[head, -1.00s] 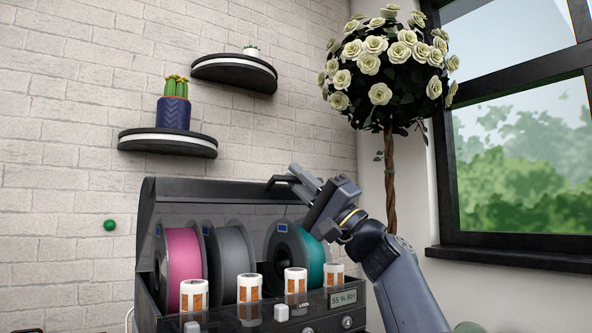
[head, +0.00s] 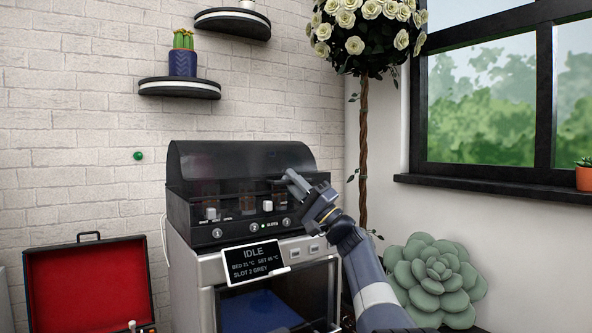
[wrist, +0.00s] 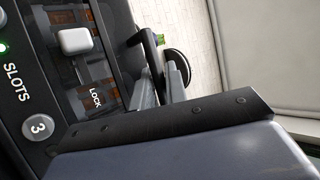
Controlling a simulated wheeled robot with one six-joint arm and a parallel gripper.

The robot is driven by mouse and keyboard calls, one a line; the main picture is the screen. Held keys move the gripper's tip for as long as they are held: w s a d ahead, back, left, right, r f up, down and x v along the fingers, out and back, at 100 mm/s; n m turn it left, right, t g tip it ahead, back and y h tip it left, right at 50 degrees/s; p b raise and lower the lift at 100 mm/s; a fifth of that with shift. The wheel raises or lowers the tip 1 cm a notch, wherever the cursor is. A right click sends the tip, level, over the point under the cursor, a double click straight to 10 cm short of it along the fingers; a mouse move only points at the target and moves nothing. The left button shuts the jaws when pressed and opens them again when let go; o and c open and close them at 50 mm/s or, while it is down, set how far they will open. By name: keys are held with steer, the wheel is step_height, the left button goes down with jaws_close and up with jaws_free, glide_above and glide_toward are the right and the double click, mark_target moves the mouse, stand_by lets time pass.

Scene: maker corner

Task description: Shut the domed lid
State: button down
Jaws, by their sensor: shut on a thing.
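The domed lid (head: 240,160) is smoky and dark, on top of the filament box in the head view. My gripper (head: 297,183) is at the right of the lid's front and is shut on the lid's handle (head: 319,177). In the wrist view my gripper (wrist: 158,78) is at the dark handle, which is partly hidden.
The box stands on a printer with a tilted screen (head: 253,260) reading IDLE. An open red case (head: 88,285) is at the lower left. A large succulent (head: 435,270) and a rose tree (head: 364,150) stand to the right. Shelves (head: 180,88) are above.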

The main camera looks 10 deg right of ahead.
steer(key=shift+w+f, duration=0.1)
steer(key=shift+f, duration=0.4)
steer(key=shift+f, duration=0.2)
steer(key=c, duration=1.5)
jaws_free()
steer(key=shift+r, duration=0.1)
steer(key=v, duration=1)
steer(key=shift+s+d, duration=0.25)
steer(key=shift+s, duration=0.15)
